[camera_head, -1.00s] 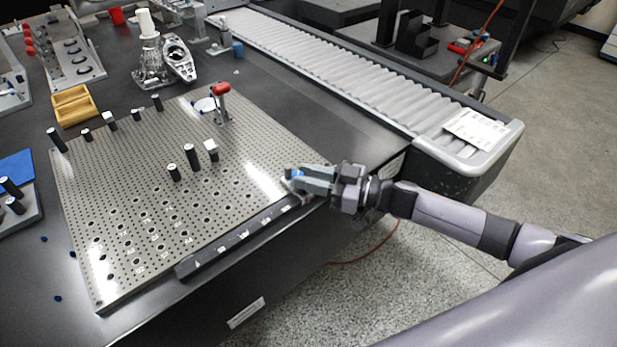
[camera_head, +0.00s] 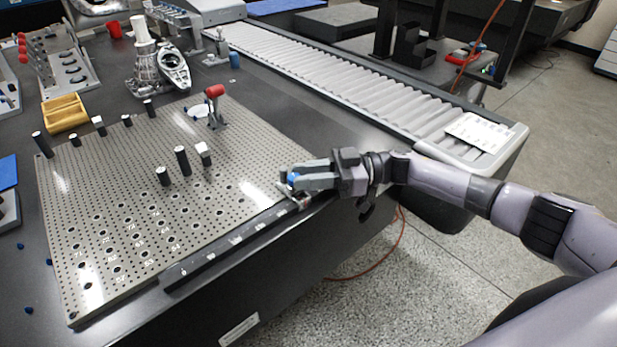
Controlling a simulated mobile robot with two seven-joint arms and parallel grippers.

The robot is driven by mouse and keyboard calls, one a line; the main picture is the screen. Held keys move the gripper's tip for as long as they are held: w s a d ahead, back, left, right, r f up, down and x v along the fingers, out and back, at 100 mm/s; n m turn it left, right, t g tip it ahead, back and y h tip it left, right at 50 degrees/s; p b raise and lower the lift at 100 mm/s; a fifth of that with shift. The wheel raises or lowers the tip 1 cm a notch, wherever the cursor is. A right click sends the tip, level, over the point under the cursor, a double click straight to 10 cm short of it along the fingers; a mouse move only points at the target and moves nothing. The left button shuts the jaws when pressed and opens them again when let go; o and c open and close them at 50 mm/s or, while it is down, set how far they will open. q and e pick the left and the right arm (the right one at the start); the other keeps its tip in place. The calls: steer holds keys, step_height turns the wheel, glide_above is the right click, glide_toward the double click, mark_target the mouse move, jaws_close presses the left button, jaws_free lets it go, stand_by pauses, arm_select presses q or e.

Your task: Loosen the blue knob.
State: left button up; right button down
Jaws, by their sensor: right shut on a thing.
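The blue knob (camera_head: 292,178) shows in the head view near the right front edge of the perforated fixture plate (camera_head: 110,210). It is mostly hidden between the fingers of my right gripper (camera_head: 292,179). My right gripper reaches in from the right, about level, and is shut on the knob. A small metal piece (camera_head: 300,199) sits just below the fingers at the plate's edge. My left gripper is not in view.
Several black posts (camera_head: 182,160) and a red-handled clamp (camera_head: 215,92) stand on the plate. A yellow tray (camera_head: 64,113) and a metal casting (camera_head: 146,70) lie behind it. A roller conveyor (camera_head: 350,82) runs along the right. The floor at the lower right is open.

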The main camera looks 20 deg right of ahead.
steer(key=shift+r, duration=0.1)
steer(key=c, duration=0.9)
jaws_free()
steer(key=shift+w+a, duration=0.1)
steer(key=shift+v, duration=3.65)
